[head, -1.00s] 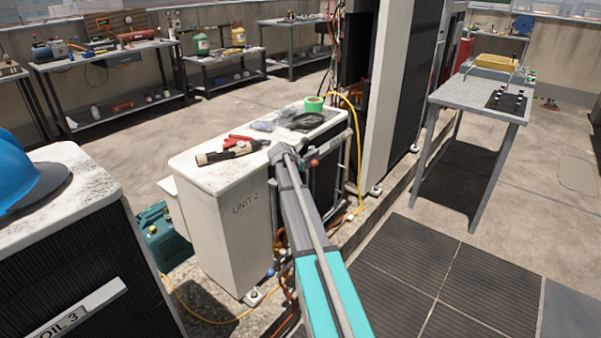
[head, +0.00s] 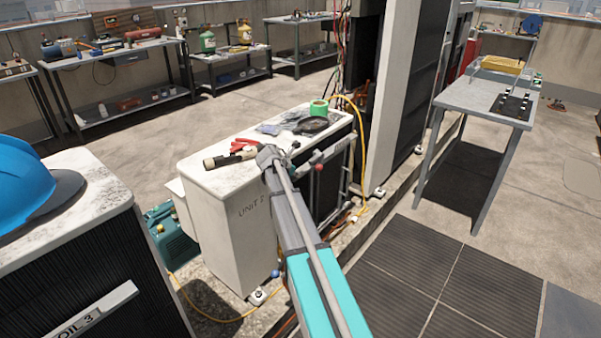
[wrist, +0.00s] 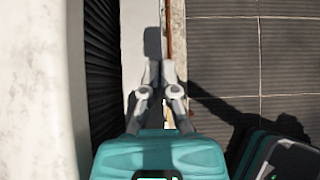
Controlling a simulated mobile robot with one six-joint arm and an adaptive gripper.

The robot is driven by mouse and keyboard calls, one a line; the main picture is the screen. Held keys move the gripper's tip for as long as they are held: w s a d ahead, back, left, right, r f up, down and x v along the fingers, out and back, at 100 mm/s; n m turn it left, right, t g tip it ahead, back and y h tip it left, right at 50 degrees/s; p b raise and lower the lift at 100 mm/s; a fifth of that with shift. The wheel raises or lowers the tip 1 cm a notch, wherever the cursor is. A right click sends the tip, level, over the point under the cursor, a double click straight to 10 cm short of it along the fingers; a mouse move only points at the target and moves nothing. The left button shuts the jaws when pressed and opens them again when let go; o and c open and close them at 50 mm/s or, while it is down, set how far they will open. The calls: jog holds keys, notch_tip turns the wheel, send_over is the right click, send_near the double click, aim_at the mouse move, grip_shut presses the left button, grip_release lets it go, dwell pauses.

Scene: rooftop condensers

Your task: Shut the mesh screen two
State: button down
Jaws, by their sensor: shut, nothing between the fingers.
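Unit 2 (head: 222,232) is a white cabinet with a speckled top. Its right side is dark, with a grey frame (head: 351,165) standing along it; this looks like mesh screen two, but my arm covers part of it and I cannot tell how far open it is. A red knob (head: 319,166) shows at that side, just right of my arm. My gripper (wrist: 160,68) is shut and empty in the wrist view, beside a dark slatted face (wrist: 101,60) and over a pale strip (wrist: 140,20).
A red-handled tool (head: 240,146) and green tape roll (head: 319,107) lie on unit 2. A cabinet with a blue helmet (head: 40,190) stands left. A yellow hose (head: 361,140) runs behind. A grey table (head: 480,100) stands right, with dark floor tiles (head: 420,285) in front.

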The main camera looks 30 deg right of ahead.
jog(key=shift+p+v, duration=1.2)
jog(key=shift+v, duration=1.05)
jog(key=c, duration=1)
grip_release()
jog(key=shift+s, duration=0.1)
jog(key=shift+o, duration=1)
jog(key=shift+s+a+f, duration=0.1)
jog(key=shift+a, duration=0.05)
jog(key=shift+o, duration=0.6)
jog(key=shift+s+a+f+m, duration=0.1)
jog(key=shift+s+a+m, duration=0.15)
jog(key=shift+m, duration=0.05)
jog(key=s+a+f+m+g+y, duration=0.1)
jog(key=s+a+m+y, duration=0.3)
jog(key=s+a+m, duration=0.7)
jog(key=s+a+f+m+g+y, duration=0.2)
jog(key=s+a+f+m+y, duration=0.2)
jog(key=s+a+m, duration=0.6)
jog(key=s+a, duration=0.4)
jog(key=s, duration=0.3)
jog(key=shift+s+a+m, duration=0.15)
jog(key=shift+s+m, duration=0.2)
jog(key=shift+m, duration=0.05)
jog(key=shift+s, duration=0.15)
